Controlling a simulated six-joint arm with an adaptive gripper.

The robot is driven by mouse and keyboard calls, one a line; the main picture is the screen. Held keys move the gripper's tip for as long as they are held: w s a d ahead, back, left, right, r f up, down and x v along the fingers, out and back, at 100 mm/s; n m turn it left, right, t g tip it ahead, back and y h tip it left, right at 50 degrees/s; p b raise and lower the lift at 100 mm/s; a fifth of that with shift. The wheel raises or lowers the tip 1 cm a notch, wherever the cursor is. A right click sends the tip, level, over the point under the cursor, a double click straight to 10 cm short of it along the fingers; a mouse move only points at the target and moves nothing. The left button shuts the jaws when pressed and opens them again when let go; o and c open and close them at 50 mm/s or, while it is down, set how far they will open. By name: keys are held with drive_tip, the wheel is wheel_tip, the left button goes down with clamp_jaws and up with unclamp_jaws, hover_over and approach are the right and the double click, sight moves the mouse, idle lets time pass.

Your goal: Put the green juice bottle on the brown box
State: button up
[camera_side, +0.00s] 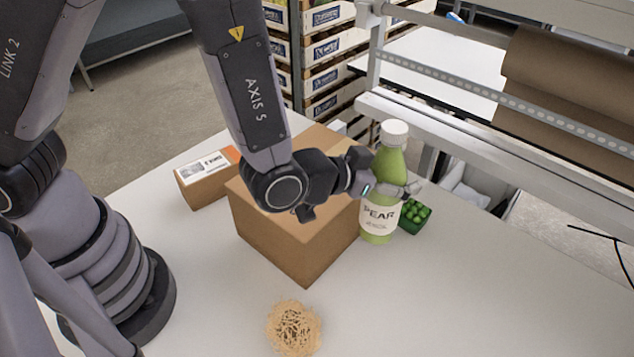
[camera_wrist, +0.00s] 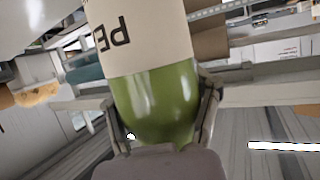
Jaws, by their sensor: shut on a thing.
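The green juice bottle (camera_side: 381,217) has a white cap and a pale label reading PEAR. It is upright at the right side of the brown box (camera_side: 290,243). My gripper (camera_side: 385,188) is shut on the bottle's upper part, below the cap. In the wrist view the bottle (camera_wrist: 158,100) fills the middle, with a finger of my gripper (camera_wrist: 160,112) on each side. I cannot tell whether the bottle's base touches the table. The brown box is closed and stands on the white table. My wrist hides part of its top.
A smaller labelled carton (camera_side: 207,180) stands left behind the box. A green punnet (camera_side: 413,216) stands close right of the bottle. A bundle of tan shreds (camera_side: 294,328) lies in front. A metal frame with a brown paper roll (camera_side: 570,70) is at the right. The front right table is clear.

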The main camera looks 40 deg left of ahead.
drive_tip(key=w+a+r+n+y, duration=0.3)
drive_tip(key=a+r+y, duration=0.1)
drive_tip(key=a, duration=0.3)
drive_tip(key=shift+w+a+r+n+t, duration=0.2)
drive_tip(key=shift+a+r+n+t, duration=0.1)
drive_tip(key=shift+t, duration=0.1)
drive_tip(key=a+r+n+y, duration=0.1)
drive_tip(key=a, duration=0.1)
drive_tip(key=a+r+n+y, duration=0.1)
drive_tip(key=a+y, duration=0.1)
drive_tip(key=a, duration=0.1)
drive_tip(key=a+r+n+y, duration=0.1)
drive_tip(key=a+n, duration=0.1)
drive_tip(key=a, duration=0.1)
drive_tip(key=shift+w+a+r+g+y, duration=0.2)
drive_tip(key=shift+a+g+y, duration=0.1)
drive_tip(key=shift+y, duration=0.1)
drive_tip(key=shift+n+y, duration=0.5)
drive_tip(key=shift+s+a+f, duration=0.1)
drive_tip(key=shift+a+f, duration=0.25)
drive_tip(key=shift+f, duration=0.85)
drive_tip(key=shift+s+a+f, duration=0.1)
drive_tip(key=shift+a+f, duration=0.3)
drive_tip(key=shift+f, duration=0.85)
drive_tip(key=shift+s+a+f, duration=0.1)
drive_tip(key=shift+a+f, duration=0.25)
drive_tip(key=shift+f, duration=0.85)
drive_tip(key=shift+f, duration=0.1)
drive_tip(key=o, duration=1.3)
drive_tip(key=shift+o, duration=0.2)
